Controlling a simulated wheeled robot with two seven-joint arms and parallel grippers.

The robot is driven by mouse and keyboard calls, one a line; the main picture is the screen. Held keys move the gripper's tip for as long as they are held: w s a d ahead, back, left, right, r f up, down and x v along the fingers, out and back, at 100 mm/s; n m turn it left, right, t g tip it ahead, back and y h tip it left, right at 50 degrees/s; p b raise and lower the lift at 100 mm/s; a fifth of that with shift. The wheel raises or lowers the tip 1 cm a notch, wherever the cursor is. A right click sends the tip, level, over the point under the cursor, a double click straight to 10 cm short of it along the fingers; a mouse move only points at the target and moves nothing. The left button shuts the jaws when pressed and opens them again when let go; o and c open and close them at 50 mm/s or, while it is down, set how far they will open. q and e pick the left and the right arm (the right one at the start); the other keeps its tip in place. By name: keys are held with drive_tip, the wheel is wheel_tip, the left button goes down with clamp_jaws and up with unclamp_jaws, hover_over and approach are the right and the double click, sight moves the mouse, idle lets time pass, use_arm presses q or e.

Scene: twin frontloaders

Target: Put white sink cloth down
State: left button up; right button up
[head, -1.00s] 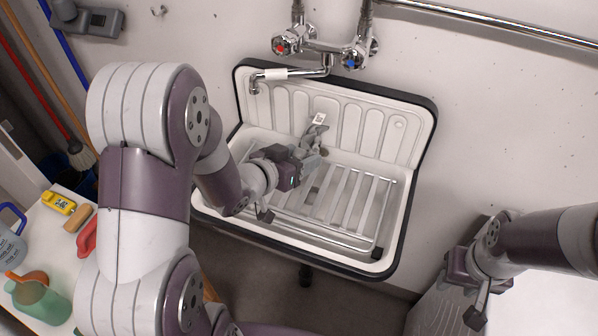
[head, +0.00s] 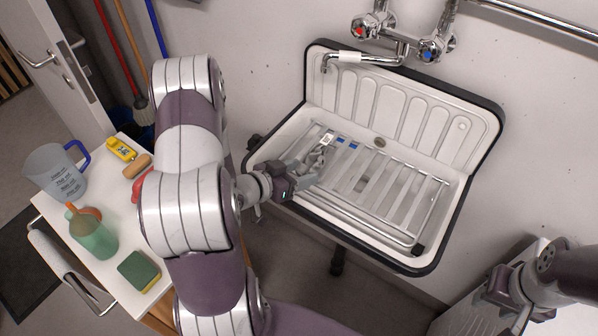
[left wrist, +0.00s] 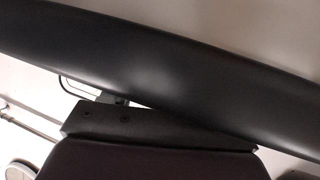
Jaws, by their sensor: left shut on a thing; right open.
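The white sink (head: 395,110) with a dark rim is on the wall, with a metal rack (head: 385,195) over its basin. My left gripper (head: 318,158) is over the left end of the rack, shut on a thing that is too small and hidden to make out. Small blue patches (head: 347,144) show just beyond the fingers; I cannot tell whether they belong to a cloth. No white cloth stands out clearly. In the left wrist view a dark, smooth curved bar (left wrist: 160,70) crosses close up, and the fingers are hidden. My right gripper (head: 505,310) is open at lower right, away from the sink.
Taps with red and blue marks (head: 405,40) and a spout are above the sink. At left, a white table (head: 115,205) holds a measuring jug (head: 57,175), a green bottle (head: 92,235), a sponge (head: 138,271) and a brush (head: 137,166). The rack's right part is clear.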

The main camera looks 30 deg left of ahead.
use_arm(q)
drive_tip(key=shift+s+d+f+b, duration=0.2)
drive_tip(key=shift+s+f+b, duration=0.25)
drive_tip(key=shift+f, duration=0.1)
drive_tip(key=o, duration=0.9)
drive_tip(key=shift+o, duration=1.1)
drive_tip(key=shift+s+d+f, duration=0.1)
drive_tip(key=shift+f, duration=0.05)
use_arm(e)
drive_tip(key=shift+s+d+f, duration=0.2)
drive_tip(key=shift+s+f, duration=0.2)
use_arm(q)
drive_tip(key=shift+r, duration=0.35)
drive_tip(key=shift+r+p, duration=0.3)
drive_tip(key=shift+p, duration=0.2)
drive_tip(key=v, duration=1.1)
drive_tip(key=shift+a+r+p, duration=0.3)
drive_tip(key=shift+a+p, duration=0.05)
drive_tip(key=shift+a, duration=0.05)
use_arm(e)
drive_tip(key=shift+w+a+r, duration=0.15)
drive_tip(key=shift+w+r, duration=0.1)
drive_tip(key=shift+r, duration=0.55)
